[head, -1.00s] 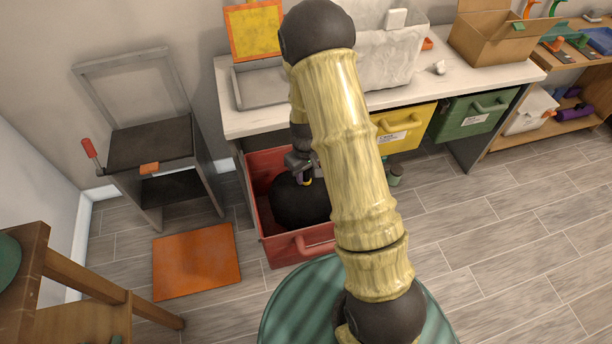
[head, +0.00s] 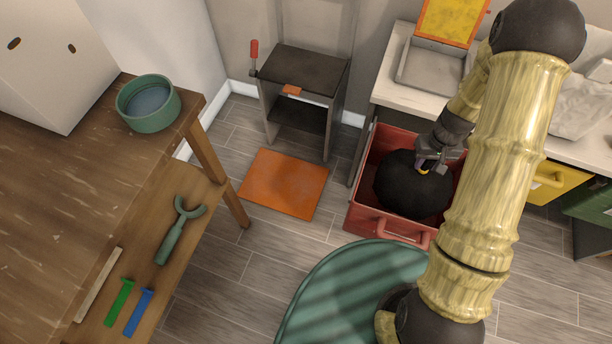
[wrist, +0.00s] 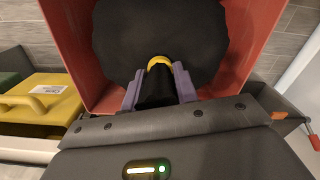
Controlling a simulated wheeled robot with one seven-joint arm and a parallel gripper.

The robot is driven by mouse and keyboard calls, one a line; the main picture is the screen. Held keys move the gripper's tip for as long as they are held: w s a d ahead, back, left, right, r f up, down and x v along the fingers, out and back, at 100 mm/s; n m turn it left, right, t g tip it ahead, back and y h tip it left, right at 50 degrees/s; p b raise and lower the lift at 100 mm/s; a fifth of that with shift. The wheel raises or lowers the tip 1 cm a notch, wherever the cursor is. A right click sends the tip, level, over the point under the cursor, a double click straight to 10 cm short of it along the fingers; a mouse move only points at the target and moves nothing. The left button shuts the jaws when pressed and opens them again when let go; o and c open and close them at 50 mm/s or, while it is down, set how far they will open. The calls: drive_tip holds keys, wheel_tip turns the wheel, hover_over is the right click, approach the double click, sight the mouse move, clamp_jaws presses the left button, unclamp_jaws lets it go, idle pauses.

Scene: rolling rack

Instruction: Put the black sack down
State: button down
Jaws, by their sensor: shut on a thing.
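The black sack (head: 408,187) is a round dark bundle with a yellow tie at its neck. It is inside the open red drawer (head: 378,224) below the white counter; I cannot tell whether it rests on the drawer bottom. My gripper (head: 428,166) is shut on the sack's neck from above. In the wrist view, the purple fingers of my gripper (wrist: 159,88) hold the neck of the black sack (wrist: 160,35) near the yellow tie. The walls of the red drawer (wrist: 72,45) surround the sack there. The sack hides most of the drawer's inside.
An orange mat (head: 285,183) lies on the floor left of the drawer. A grey stand with a dark top (head: 300,70) stands behind it. A wooden bench (head: 75,190) holds a green bowl (head: 149,104). A yellow drawer (head: 556,182) is at the right. Floor around the mat is clear.

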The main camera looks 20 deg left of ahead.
wheel_tip(320, 180, up, 27)
drive_tip(key=m+p, duration=0.3)
drive_tip(key=p, duration=2.7)
drive_tip(key=shift+f+p, duration=0.15)
drive_tip(key=shift+p, duration=0.25)
drive_tip(key=shift+w+d, duration=0.1)
drive_tip(key=shift+w, duration=0.1)
